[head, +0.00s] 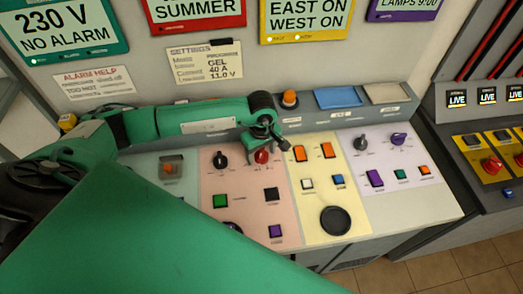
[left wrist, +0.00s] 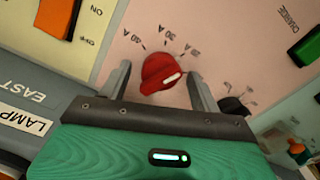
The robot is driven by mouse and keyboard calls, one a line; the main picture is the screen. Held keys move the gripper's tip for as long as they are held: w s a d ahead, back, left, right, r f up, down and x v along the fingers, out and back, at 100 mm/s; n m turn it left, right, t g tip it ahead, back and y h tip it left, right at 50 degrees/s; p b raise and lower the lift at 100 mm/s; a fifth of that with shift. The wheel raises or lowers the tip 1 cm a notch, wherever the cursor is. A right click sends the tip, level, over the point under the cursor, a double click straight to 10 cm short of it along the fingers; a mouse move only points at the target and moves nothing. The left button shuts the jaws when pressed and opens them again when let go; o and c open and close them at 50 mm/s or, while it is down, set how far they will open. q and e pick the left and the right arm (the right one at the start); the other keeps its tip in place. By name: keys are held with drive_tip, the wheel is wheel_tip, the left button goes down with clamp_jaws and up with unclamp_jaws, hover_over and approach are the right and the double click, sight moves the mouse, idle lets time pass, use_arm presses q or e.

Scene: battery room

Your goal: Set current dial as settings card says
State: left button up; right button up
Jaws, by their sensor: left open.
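The red current dial (head: 262,157) sits on the pink panel (head: 240,180). In the left wrist view the dial (left wrist: 160,73) has a white mark on its right side, facing the right finger. Amp labels arc above it upside down; 30 A and 20 A seem readable, the left one is unclear. The settings card (head: 204,63) on the wall reads GEL, 40 A, 11.0 V. My left gripper (head: 264,145) is over the dial. In the wrist view its open fingers (left wrist: 158,78) stand on either side of the dial, with gaps. My right gripper is out of view.
A black knob (head: 220,160) sits left of the dial, and orange switches (head: 326,150) are on the yellow panel to the right. A green switch (head: 220,201) and a black switch (head: 271,194) lie nearer.

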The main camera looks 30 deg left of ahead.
use_arm(q)
drive_tip(key=c, duration=1)
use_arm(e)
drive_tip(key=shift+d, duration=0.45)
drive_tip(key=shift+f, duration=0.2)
